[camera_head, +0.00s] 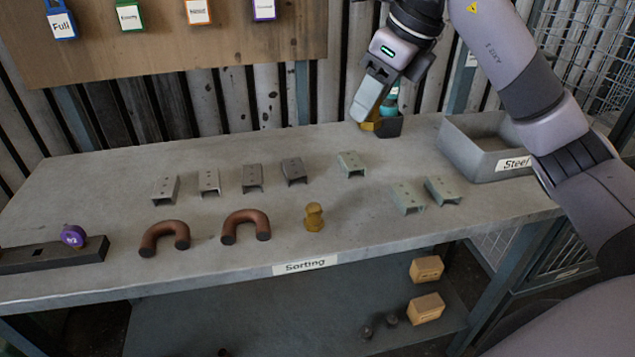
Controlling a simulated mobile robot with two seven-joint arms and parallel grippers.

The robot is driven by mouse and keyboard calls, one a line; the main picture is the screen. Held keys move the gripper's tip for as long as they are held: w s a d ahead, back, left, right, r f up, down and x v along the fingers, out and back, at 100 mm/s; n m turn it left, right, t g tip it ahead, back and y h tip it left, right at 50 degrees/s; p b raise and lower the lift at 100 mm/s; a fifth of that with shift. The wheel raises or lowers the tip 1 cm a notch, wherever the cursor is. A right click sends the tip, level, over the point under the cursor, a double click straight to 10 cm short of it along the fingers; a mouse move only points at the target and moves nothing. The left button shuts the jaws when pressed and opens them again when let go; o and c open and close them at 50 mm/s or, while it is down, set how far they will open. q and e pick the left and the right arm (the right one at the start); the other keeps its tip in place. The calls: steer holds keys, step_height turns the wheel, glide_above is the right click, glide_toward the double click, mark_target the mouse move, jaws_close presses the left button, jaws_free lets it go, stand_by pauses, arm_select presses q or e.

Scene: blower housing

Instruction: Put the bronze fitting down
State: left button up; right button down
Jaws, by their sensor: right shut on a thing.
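My right gripper (366,114) is at the back of the grey table, its arm reaching in from the upper right. It is shut on a bronze fitting (370,126), mostly hidden by the fingers; only a small golden-brown part shows at their tips. This is beside or over a small dark box (391,127); I cannot tell whether the fitting touches it. A second bronze fitting (313,217) stands upright near the table's front edge, apart from the gripper. My left gripper is not in view.
A teal thing (391,94) shows behind the gripper. A grey bin labelled "Steel" (470,153) stands at the right. Several metal brackets (294,171) and two brown U-shaped pipes (246,227) lie on the table (120,185).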

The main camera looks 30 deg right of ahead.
step_height(320, 180, down, 19)
steer(key=shift+r+b, duration=0.2)
steer(key=shift+b, duration=0.25)
steer(key=shift+f, duration=0.2)
steer(key=c, duration=0.7)
jaws_free()
steer(key=shift+r, duration=0.1)
